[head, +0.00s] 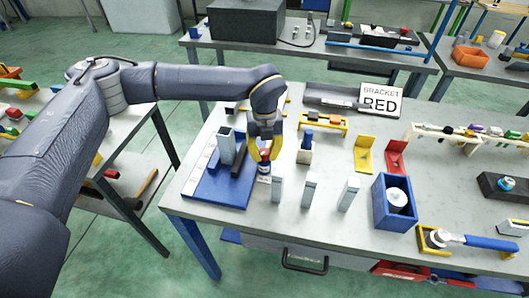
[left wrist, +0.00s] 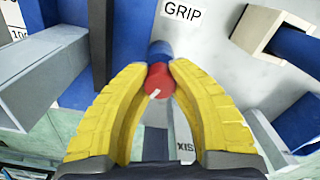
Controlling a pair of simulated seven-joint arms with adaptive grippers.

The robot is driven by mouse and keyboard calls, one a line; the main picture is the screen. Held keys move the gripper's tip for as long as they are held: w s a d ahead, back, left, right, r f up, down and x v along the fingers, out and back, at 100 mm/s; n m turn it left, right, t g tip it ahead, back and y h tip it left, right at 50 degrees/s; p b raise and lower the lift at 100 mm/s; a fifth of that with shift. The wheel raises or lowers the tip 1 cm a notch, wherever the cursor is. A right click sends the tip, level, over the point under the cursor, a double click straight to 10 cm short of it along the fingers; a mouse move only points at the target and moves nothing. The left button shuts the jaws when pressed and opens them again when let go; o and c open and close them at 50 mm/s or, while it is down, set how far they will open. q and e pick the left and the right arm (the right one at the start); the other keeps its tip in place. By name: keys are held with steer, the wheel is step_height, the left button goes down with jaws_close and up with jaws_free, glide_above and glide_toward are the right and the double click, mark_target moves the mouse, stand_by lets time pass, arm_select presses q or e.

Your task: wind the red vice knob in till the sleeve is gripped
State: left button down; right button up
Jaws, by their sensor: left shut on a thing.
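The red vice knob (left wrist: 160,82), with a white mark on its face, sits between the yellow fingertips of my left gripper (left wrist: 160,72). The gripper is shut on it. In the head view the left gripper (head: 264,150) comes down over the knob at the right side of the blue vice base (head: 208,193). A grey square sleeve (head: 227,146) stands upright on the vice, beside a dark jaw (head: 242,160); it also shows in the left wrist view (left wrist: 55,70). I cannot tell whether the jaw touches the sleeve. My right gripper is not in view.
Several grey upright blocks (head: 311,188) stand right of the vice. A yellow bracket (head: 365,155), a red bracket (head: 397,158) and a blue box (head: 380,205) are further right. The table's front middle is clear.

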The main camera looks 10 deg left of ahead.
arm_select(q)
steer(key=m, duration=0.6)
steer(key=shift+m, duration=0.3)
steer(key=m, duration=1.2)
steer(key=shift+m, duration=0.3)
steer(key=m, duration=0.5)
steer(key=shift+m, duration=0.3)
steer(key=c, duration=1)
jaws_free()
steer(key=shift+r, duration=0.1)
